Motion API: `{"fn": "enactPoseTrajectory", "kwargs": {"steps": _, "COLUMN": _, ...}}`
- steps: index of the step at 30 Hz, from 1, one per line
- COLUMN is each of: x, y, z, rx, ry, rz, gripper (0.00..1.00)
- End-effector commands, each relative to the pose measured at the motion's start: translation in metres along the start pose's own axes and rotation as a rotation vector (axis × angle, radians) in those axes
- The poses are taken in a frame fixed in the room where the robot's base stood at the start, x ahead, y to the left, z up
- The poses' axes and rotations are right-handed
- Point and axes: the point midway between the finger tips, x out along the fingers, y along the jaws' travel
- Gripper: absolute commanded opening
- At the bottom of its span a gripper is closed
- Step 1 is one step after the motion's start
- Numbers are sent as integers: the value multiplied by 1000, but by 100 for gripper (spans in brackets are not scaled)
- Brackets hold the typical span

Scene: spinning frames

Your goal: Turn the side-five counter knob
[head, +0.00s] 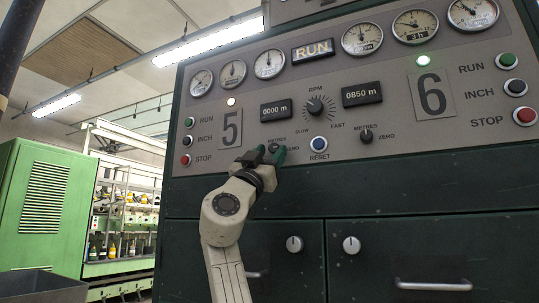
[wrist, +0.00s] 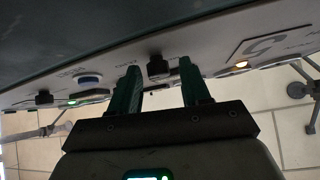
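The side-five counter knob is a small black knob (wrist: 158,67) on the grey panel, below the counter reading 0000 m (head: 276,109) and right of the large 5 plate (head: 231,128). In the wrist view, which is turned over, it shows in the gap between my gripper's green fingers. My gripper (head: 267,155) is open at the knob, one finger to each side; the wrist view shows the open fingers (wrist: 160,90) with space between each finger and the knob. Whether the fingertips reach past the knob's face is hard to tell. In the head view the fingers mostly hide the knob.
A blue reset button (head: 319,143) sits just right of my gripper, with the side-six counter knob (head: 366,135) further right. A larger RPM knob (head: 315,105) is above. Run, inch and stop buttons line both panel ends. Dark green drawers (head: 430,240) lie below.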

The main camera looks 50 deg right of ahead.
Motion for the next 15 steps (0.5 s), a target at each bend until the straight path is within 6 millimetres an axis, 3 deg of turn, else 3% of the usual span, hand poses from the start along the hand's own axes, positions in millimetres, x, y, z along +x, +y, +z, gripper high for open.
{"fn": "enactPoseTrajectory", "kwargs": {"steps": 10, "x": -2, "y": 1, "z": -1, "rx": 0, "ry": 1, "rz": 3, "gripper": 52}}
{"fn": "enactPoseTrajectory", "kwargs": {"steps": 15, "x": -23, "y": 0, "z": -1, "rx": -1, "ry": 2, "rz": 1, "gripper": 52}}
